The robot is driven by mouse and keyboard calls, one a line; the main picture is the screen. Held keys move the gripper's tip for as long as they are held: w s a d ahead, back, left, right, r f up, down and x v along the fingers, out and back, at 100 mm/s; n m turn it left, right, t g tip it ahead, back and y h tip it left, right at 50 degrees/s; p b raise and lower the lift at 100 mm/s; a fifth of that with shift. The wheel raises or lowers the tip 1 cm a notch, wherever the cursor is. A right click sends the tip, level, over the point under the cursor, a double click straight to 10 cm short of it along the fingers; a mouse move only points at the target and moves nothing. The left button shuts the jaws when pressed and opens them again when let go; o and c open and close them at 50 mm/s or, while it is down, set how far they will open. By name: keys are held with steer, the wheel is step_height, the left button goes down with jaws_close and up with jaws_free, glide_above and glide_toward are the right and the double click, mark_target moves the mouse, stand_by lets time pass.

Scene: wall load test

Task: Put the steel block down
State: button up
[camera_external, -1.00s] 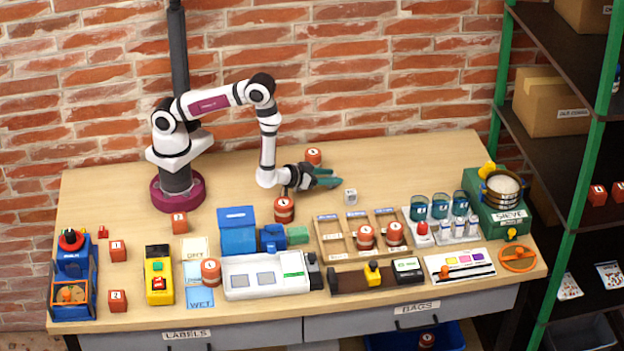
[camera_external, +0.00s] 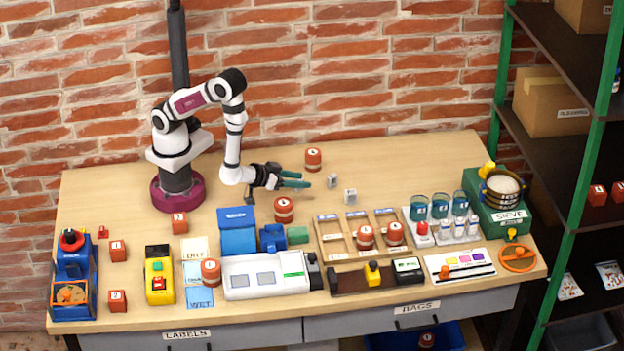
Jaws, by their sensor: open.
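A small grey steel block (camera_external: 332,181) sits on the bench, just to the right of my gripper's fingertips. A second grey block (camera_external: 350,196) with a pale front face stands close by, a little nearer and to the right. My gripper (camera_external: 308,180) is open, low over the bench, with its green fingers pointing right. Nothing shows between the fingers, and a small gap shows between the fingertips and the nearer block.
A red canister (camera_external: 313,159) stands behind the blocks and another red canister (camera_external: 284,210) stands in front of my gripper. A wooden divided tray (camera_external: 332,250) lies nearer the front. The bench to the right of the blocks is clear.

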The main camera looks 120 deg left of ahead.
steer(key=w+d+h, duration=0.1)
steer(key=w+d+m+h, duration=0.1)
steer(key=d, duration=0.1)
steer(key=w+d+t+h, duration=0.1)
steer(key=shift+w+d+r+m, duration=0.15)
steer(key=shift+w+r+m, duration=0.2)
steer(key=shift+w+m, duration=0.05)
steer(key=d+r+m+h, duration=0.1)
steer(key=d+m+h, duration=0.1)
steer(key=d, duration=0.2)
steer(key=d+r+m+h, duration=0.2)
steer(key=d+h, duration=0.1)
steer(key=d, duration=0.1)
steer(key=d+r+m+h, duration=0.2)
steer(key=d, duration=0.2)
steer(key=shift+w+h, duration=0.25)
steer(key=shift+h, duration=0.05)
steer(key=s+d+r+m+g+h, duration=0.2)
steer(key=s+d+r+m+g, duration=0.25)
steer(key=s, duration=0.55)
steer(key=s+a+r+m+g+y, duration=0.1)
steer(key=s+a+r+m, duration=0.2)
steer(key=s, duration=0.3)
steer(key=s+a+r+m+g+y, duration=0.1)
steer(key=s+a+r+m, duration=0.1)
steer(key=s, duration=0.4)
steer(key=shift+s+a+r+m+y, duration=0.4)
steer(key=shift+a+m, duration=0.15)
steer(key=shift+m, duration=0.1)
steer(key=shift+w, duration=0.1)
